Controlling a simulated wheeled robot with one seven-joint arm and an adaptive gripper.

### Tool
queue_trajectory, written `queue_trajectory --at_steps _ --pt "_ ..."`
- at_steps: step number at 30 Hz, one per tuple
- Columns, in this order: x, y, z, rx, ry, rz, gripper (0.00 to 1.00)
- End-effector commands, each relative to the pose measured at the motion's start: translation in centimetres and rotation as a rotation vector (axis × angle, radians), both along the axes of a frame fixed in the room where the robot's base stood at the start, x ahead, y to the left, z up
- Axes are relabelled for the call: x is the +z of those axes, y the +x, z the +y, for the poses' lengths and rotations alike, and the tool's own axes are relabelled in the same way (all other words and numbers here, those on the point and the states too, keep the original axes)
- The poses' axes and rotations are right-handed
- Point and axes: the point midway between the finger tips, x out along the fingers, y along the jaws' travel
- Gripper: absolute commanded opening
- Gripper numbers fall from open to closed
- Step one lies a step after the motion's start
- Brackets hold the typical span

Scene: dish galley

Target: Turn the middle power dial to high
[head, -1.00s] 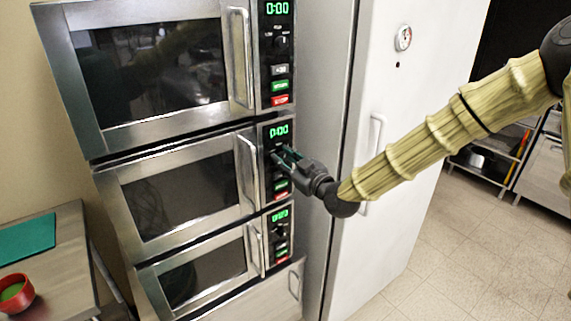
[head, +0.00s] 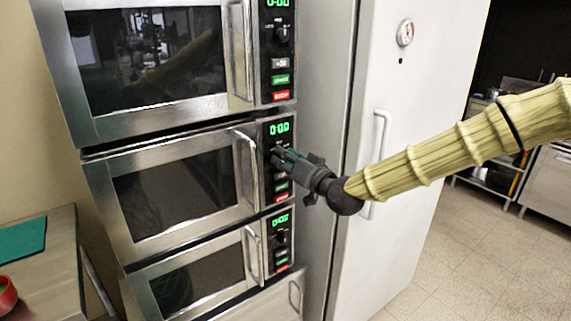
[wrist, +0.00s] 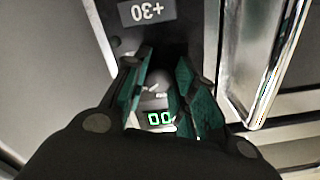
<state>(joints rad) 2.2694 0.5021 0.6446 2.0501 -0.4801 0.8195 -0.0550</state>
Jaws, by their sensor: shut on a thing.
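Three microwave ovens are stacked, and the middle microwave (head: 175,190) has a black control panel on its right side with a green display (head: 279,128). My gripper (head: 280,156) is at that panel, just below the display, where the middle dial sits. In the wrist view the picture is upside down; the dark dial (wrist: 158,82) shows between the two green-padded fingers (wrist: 160,90), and the gripper is shut on it. The fingers hide most of the dial in the head view, and its pointer setting cannot be read.
The top microwave (head: 130,122) and bottom microwave (head: 150,280) have like panels close above and below. The middle door handle (head: 247,165) stands just left of the gripper. A white fridge (head: 390,130) stands to the right. Open floor (head: 450,250) lies at the lower right.

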Motion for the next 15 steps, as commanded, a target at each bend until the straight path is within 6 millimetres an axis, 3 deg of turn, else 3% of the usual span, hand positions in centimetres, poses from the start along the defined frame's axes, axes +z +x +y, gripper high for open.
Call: queue_trajectory --at_steps 15 --pt "0.0 0.03 -0.02 -0.001 0.069 0.051 0.03"
